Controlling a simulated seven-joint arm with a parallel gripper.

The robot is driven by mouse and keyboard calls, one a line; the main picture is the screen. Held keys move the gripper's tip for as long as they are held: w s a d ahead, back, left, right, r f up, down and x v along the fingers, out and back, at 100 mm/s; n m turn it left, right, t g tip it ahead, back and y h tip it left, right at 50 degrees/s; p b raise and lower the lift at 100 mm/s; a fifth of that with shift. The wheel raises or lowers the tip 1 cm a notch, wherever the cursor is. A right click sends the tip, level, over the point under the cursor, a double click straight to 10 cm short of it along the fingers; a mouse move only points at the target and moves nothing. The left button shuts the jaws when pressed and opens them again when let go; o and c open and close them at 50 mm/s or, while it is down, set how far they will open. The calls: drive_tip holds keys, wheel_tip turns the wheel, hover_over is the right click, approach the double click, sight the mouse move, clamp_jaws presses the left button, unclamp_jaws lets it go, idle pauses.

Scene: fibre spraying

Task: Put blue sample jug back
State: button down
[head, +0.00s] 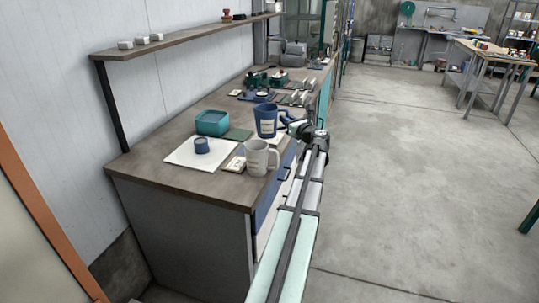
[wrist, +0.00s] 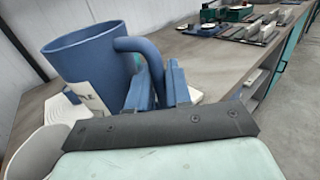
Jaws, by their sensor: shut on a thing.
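The blue sample jug (head: 266,122) is upright over the near part of the workbench, behind a light grey jug. Its label faces the front. My gripper (head: 290,123) reaches it from the right and is shut on its handle. In the wrist view the blue jug (wrist: 95,55) fills the upper left, and my gripper's blue fingers (wrist: 158,88) close around the lower part of the handle. I cannot tell whether its base touches the bench top; the base is hidden in the wrist view.
The light grey jug (head: 256,156) stands close in front. Small gear fills the bench (head: 150,165) further back. A wall shelf (head: 190,38) overhangs it.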

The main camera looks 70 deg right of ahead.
wheel_tip(320, 180, down, 10)
idle(0.7)
drive_tip(key=shift+d, duration=0.1)
drive_tip(key=c, duration=1.1)
unclamp_jaws()
drive_tip(key=shift+f, duration=0.1)
drive_tip(key=shift+o, duration=0.2)
drive_tip(key=v, duration=1.2)
